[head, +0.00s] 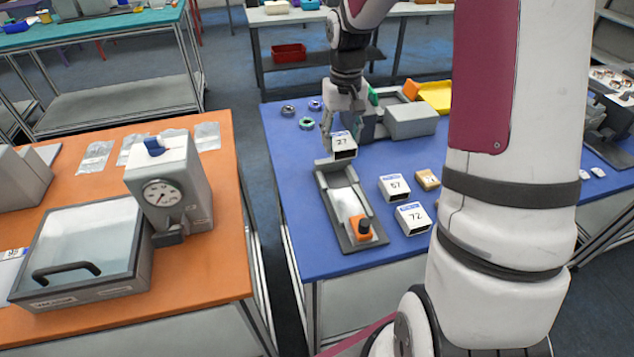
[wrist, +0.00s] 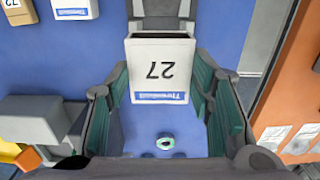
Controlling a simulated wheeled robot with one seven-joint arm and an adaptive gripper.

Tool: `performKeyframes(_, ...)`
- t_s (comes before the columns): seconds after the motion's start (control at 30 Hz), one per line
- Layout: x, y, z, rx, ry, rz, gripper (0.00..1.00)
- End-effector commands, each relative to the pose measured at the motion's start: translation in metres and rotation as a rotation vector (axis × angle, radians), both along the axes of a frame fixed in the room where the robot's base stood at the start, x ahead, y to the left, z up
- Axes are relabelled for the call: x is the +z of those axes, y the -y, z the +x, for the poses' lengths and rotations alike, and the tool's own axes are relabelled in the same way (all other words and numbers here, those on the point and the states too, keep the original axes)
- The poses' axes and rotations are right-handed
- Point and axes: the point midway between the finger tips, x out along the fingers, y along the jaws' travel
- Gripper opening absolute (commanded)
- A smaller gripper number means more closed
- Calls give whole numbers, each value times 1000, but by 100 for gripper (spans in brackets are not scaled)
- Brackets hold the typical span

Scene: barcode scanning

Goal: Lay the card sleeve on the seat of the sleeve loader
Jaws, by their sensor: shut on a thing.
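The card sleeve (head: 344,146), a white box-like sleeve marked 27 with a blue strip, is held between the green-padded fingers of my gripper (head: 337,128). In the wrist view the sleeve (wrist: 160,70) sits between the fingertips, its printed face toward the camera. A dark open end shows on its near side in the head view. The sleeve loader (head: 346,203), a long grey tray with a pale channel and an orange block with a dark knob at its near end, lies on the blue table. The sleeve is over or just beyond the loader's far end; the exact height gap is unclear.
Sleeves marked 57 (head: 394,187) and 72 (head: 412,218) and a small tan box (head: 427,180) lie right of the loader. A grey box (head: 410,121) and a yellow tray (head: 434,95) stand behind. Several small rings (head: 306,124) lie at the back left. The table left of the loader is clear.

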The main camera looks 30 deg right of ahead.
Motion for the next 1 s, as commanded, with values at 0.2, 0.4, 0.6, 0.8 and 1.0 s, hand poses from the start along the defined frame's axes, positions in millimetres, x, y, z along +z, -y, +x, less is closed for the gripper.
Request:
performKeyframes(0.2,-33,1,0,1,-6,2,34)
performKeyframes(0.4,-58,1,0,1,-3,1,34)
performKeyframes(0.6,-74,1,0,1,-4,2,34)
performKeyframes(0.8,-98,1,0,0,-2,1,34)
performKeyframes(1.0,-98,1,1,0,0,0,34)
